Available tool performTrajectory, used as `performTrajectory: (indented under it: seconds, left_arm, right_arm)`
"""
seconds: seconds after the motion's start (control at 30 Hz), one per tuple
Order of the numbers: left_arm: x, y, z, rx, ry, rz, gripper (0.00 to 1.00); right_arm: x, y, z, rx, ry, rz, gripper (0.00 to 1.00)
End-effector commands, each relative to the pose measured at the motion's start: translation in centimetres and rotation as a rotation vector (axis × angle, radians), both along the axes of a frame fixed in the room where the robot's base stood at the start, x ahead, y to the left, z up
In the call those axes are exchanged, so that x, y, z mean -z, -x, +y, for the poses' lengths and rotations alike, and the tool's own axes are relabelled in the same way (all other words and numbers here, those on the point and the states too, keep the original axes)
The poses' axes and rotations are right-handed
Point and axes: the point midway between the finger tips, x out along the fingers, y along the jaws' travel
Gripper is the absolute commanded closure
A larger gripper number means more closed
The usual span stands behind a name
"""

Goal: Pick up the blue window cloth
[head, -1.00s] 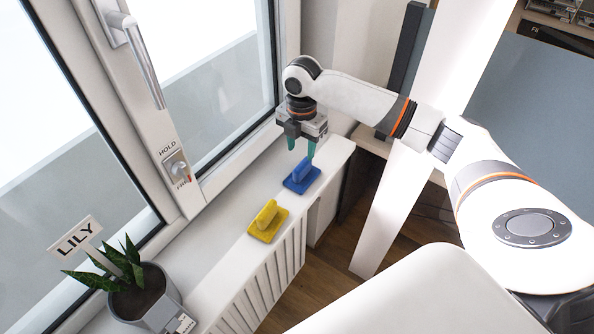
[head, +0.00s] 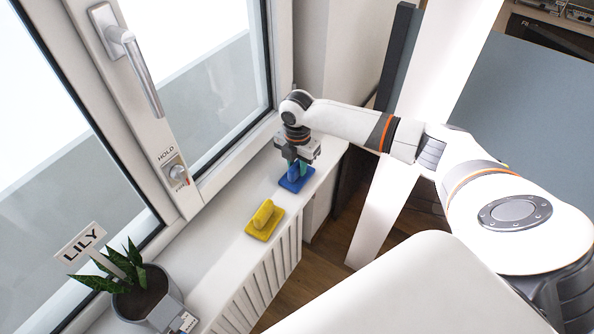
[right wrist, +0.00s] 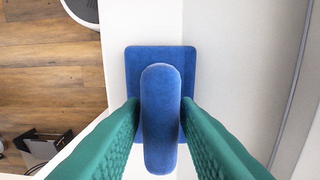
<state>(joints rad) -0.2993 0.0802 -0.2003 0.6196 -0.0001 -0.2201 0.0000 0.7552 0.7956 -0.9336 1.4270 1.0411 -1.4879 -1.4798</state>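The blue window cloth (head: 291,185), a flat square pad with a rounded upright handle, lies on the white window sill. It fills the middle of the right wrist view (right wrist: 160,58). My right gripper (head: 298,167) is down over it, its green fingers on either side of the handle, as the right wrist view (right wrist: 160,105) shows. The fingertips appear very close to the handle's sides. Whether they press on it or a thin gap is left, I cannot tell. The pad still rests on the sill. My left gripper is out of view.
A yellow cloth (head: 264,221) of the same shape lies nearer on the sill (head: 215,238). A potted plant (head: 140,290) with a LILY sign stands at the lower left. The window frame and its handle (head: 135,70) rise along the left. A radiator (head: 262,287) is below the sill.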

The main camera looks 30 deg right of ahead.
Motion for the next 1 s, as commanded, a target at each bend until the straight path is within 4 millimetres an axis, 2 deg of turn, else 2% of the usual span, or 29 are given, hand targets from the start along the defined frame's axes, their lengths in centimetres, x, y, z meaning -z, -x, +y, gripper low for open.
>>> performTrajectory:
  seconds: [0.03, 0.17, 0.47, 0.57, 0.9, 1.0]
  left_arm:
    - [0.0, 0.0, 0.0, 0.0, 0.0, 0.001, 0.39]
    - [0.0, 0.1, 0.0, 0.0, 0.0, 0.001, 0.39]
    - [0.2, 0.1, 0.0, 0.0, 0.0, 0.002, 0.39]
    - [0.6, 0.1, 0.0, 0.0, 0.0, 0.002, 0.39]
    - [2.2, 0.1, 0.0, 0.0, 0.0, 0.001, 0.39]
    - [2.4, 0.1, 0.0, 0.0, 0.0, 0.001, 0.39]
  right_arm:
    - [0.0, 0.0, 0.0, 0.0, 0.0, 0.0, 0.81]
    - [0.0, 0.0, 0.0, 0.001, 0.0, 0.0, 1.0]
    - [-0.5, -0.1, 0.0, 0.001, -0.001, -0.003, 1.0]
    - [-1.7, -0.1, 0.0, 0.001, -0.002, -0.005, 1.0]
    - [-8.2, -0.1, 0.0, 0.001, -0.001, -0.004, 1.0]
    - [-9.3, 0.0, 0.2, 0.019, -0.001, -0.003, 1.0]
